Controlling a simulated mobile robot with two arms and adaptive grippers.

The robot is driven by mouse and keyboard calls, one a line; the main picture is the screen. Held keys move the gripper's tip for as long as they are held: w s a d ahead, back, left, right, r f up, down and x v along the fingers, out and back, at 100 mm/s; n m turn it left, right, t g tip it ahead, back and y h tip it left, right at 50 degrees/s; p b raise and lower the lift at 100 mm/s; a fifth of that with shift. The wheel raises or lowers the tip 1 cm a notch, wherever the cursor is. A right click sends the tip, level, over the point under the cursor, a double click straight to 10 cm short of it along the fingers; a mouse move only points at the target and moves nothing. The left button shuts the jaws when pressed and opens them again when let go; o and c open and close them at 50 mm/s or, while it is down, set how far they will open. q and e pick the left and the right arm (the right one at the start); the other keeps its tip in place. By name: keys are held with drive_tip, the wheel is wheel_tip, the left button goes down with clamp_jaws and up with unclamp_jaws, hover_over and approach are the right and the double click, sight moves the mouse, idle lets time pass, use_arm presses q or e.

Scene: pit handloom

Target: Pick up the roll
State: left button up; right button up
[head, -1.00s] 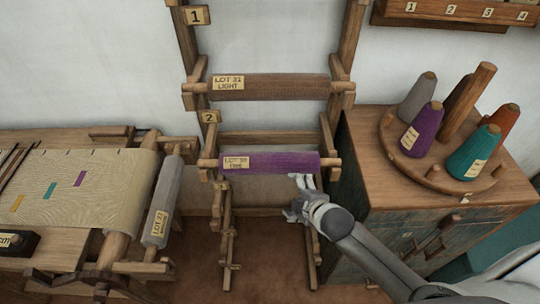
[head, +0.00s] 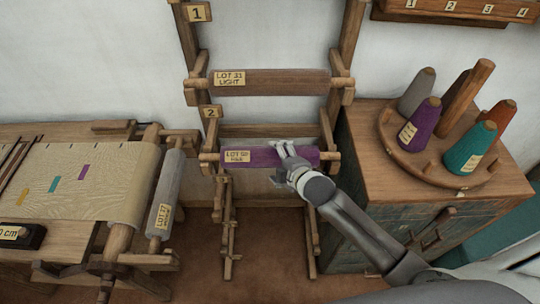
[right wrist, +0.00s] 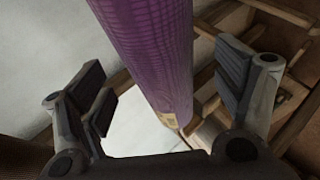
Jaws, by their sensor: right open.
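A purple roll (head: 258,158) with a paper lot label lies across the lower level of the wooden rack, marked 2. A brown roll (head: 280,82) labelled LOT 31 LIGHT lies on the upper level. My right gripper (head: 284,149) is at the right part of the purple roll, with its fingers over it in the head view. In the right wrist view the purple roll (right wrist: 150,45) runs between the two open fingers of the right gripper (right wrist: 165,88). Neither finger is visibly closed on it. My left gripper is not in view.
A loom (head: 85,180) with patterned cloth and a grey labelled roll (head: 166,190) stands at the left. At the right, a wooden cabinet (head: 375,160) carries a round stand with several coloured yarn cones. A numbered shelf (head: 440,12) hangs above.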

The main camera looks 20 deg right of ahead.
sight(273, 156)
drive_tip(key=shift+p+x, duration=0.3)
drive_tip(key=shift+x, duration=1.8)
drive_tip(key=c, duration=1.4)
drive_tip(key=shift+r, duration=0.15)
drive_tip(key=shift+c, duration=0.9)
